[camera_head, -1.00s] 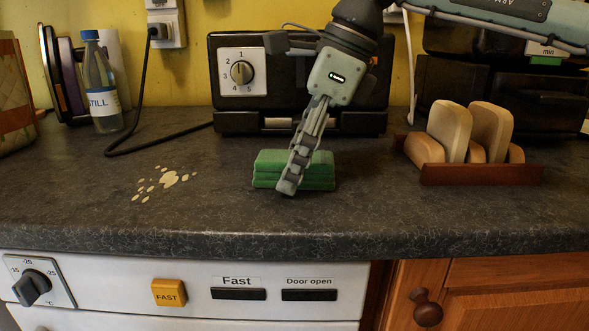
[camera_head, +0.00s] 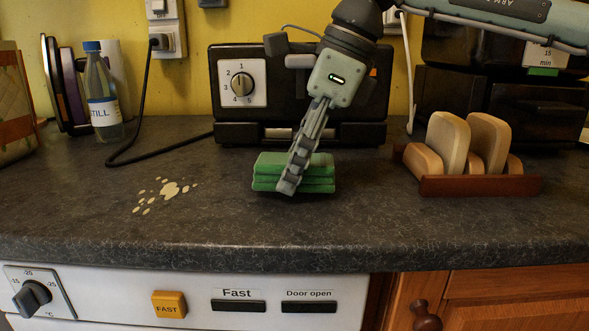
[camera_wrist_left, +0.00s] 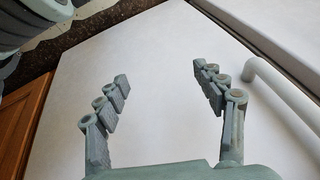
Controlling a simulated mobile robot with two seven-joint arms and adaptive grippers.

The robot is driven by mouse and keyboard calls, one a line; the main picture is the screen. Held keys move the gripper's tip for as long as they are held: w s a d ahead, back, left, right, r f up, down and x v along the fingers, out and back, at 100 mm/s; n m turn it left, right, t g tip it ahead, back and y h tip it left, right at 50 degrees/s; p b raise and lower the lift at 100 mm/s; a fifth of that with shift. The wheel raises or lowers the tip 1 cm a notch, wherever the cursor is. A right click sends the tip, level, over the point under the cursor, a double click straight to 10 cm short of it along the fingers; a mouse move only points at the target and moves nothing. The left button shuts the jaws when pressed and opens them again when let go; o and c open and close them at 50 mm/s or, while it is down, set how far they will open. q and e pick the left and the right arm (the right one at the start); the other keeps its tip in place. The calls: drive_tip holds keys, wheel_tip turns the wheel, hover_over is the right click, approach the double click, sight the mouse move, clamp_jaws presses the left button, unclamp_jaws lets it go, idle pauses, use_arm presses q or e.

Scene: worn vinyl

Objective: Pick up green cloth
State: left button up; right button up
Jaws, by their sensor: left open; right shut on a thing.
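The green cloth (camera_head: 318,173), folded in layers, is at the middle of the counter in the head view. My left gripper (camera_wrist_left: 163,85) shows only in the left wrist view. It is open, with its fingers apart and nothing between them, in front of a plain white surface.
The dark counter (camera_head: 400,228) has a pale spill (camera_head: 170,190) left of the cloth. A black appliance (camera_head: 300,100) stands close behind. A wooden rack with boards (camera_head: 480,186) is at the right, a bottle (camera_head: 103,105) at the left. The counter's front is clear.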

sight(286, 159)
wheel_tip(286, 159, up, 3)
drive_tip(key=shift+r, duration=0.2)
drive_tip(key=s+a+r, duration=0.6)
drive_tip(key=a, duration=0.3)
drive_tip(key=shift+s+a+r, duration=0.3)
drive_tip(key=shift+s+r, duration=0.1)
